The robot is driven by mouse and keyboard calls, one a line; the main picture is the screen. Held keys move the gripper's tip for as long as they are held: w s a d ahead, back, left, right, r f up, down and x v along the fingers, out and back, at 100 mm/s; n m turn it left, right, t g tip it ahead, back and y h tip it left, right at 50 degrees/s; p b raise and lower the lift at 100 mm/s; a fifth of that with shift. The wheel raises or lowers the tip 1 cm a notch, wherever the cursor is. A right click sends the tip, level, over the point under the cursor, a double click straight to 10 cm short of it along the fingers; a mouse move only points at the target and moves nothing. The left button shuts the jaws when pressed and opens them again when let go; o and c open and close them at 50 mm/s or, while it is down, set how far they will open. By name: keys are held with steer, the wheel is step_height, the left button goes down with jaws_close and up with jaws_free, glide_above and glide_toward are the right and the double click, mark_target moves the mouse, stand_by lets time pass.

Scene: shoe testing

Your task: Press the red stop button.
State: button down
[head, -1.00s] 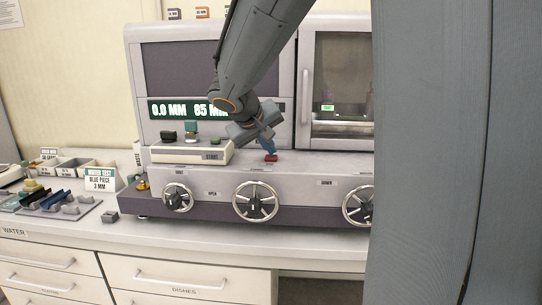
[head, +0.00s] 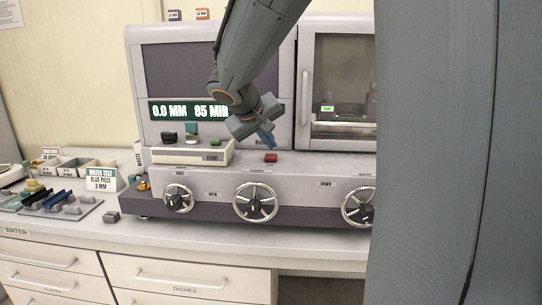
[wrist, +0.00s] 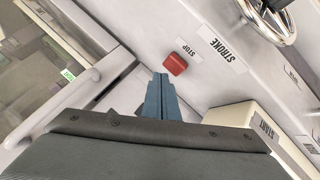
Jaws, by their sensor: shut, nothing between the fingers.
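The red stop button (head: 271,157) sits on the grey top ledge of the machine, just right of the raised start panel. In the wrist view the red button (wrist: 175,63) lies beside the "STOP" label, just beyond my fingertips. My gripper (head: 268,142) is above the ledge, slightly up and left of the button in the head view.
The raised start panel (head: 190,153) with small coloured pieces stands left of the button. Handwheels (head: 255,202) line the machine's front. A glass-doored chamber (head: 340,80) is at right. A tray of coloured parts (head: 50,203) and a "blue piece 3 mm" card (head: 100,179) lie left.

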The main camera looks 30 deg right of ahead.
mark_target(269, 157)
steer(key=shift+r+p, duration=1.35)
steer(key=shift+r, duration=1.1)
